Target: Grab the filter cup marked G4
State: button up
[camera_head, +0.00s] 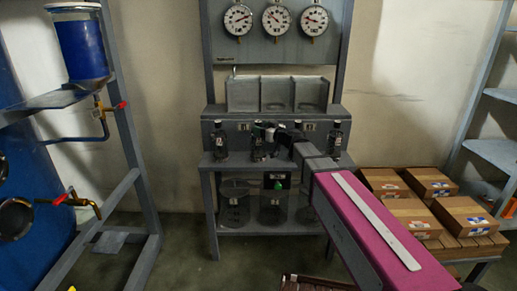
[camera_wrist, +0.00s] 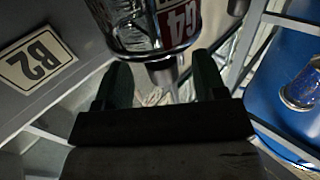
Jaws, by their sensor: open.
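The filter cup marked G4 (camera_wrist: 150,25) is a clear glass cup with a red label, at the top of the wrist view. A narrower dark stem (camera_wrist: 162,70) hangs below it. My gripper (camera_wrist: 163,82) is open, its two dark green fingers on either side of the space under the cup, with the stem between them. I cannot tell whether a finger touches the stem. In the head view my gripper (camera_head: 266,133) is small and dark in front of the bench, among the cups. Which cup there is G4 cannot be read.
Other dark cups stand on the bench at left (camera_head: 219,142) and right (camera_head: 335,142). A blue tank (camera_head: 82,45) on a frame stands left; cardboard boxes (camera_head: 410,215) sit right.

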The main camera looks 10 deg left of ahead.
jog(key=x, duration=0.4)
jog(key=shift+w+a+r, duration=0.1)
jog(key=shift+a, duration=0.2)
grip_shut()
jog(key=shift+r, duration=0.1)
